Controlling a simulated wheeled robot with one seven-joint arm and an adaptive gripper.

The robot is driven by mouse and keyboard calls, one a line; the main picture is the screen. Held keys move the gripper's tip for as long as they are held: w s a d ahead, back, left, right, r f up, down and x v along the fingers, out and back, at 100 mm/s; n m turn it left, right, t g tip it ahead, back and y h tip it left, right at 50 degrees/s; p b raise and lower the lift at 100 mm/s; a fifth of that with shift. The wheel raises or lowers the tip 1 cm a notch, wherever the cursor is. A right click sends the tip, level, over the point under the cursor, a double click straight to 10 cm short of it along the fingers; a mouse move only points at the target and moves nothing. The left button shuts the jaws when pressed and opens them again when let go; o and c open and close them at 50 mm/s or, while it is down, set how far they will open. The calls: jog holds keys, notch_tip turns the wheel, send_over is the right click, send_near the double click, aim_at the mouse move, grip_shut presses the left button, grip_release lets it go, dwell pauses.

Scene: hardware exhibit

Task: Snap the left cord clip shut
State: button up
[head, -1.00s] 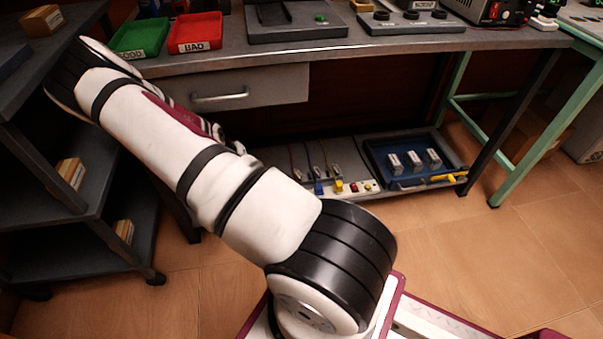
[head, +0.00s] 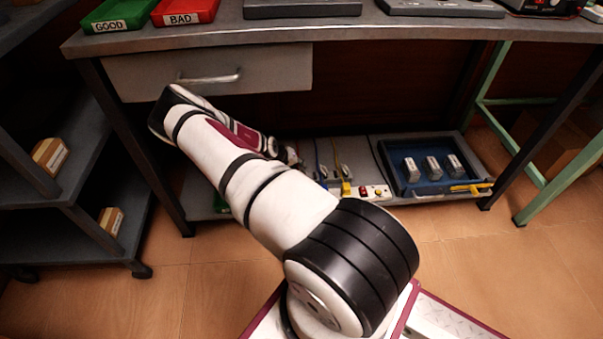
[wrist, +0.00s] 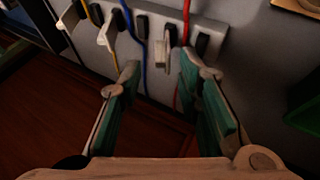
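The cord clips sit in a row on a pale bar (wrist: 155,15) in the wrist view. Black, yellow, blue and red cords run past them. One pale clip lever (wrist: 162,54) stands out between the blue cord (wrist: 142,62) and the red cord (wrist: 186,22). My gripper (wrist: 162,70) is open, its green-padded fingers on either side of this lever. I cannot tell whether either finger touches it. Two more pale levers (wrist: 108,34) (wrist: 68,17) stick out to the left. In the head view my arm hides most of the clips.
A power strip (head: 374,192) with a yellow plug (head: 346,188) and a blue tray (head: 408,184) of grey blocks share the low shelf. The workbench (head: 400,33) and its drawer (head: 270,76) overhang it. A shelf cart (head: 60,230) stands left. A green object (wrist: 306,108) lies right in the wrist view.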

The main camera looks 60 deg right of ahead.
jog(key=shift+b+x, duration=0.7)
jog(key=shift+x, duration=1.4)
grip_shut()
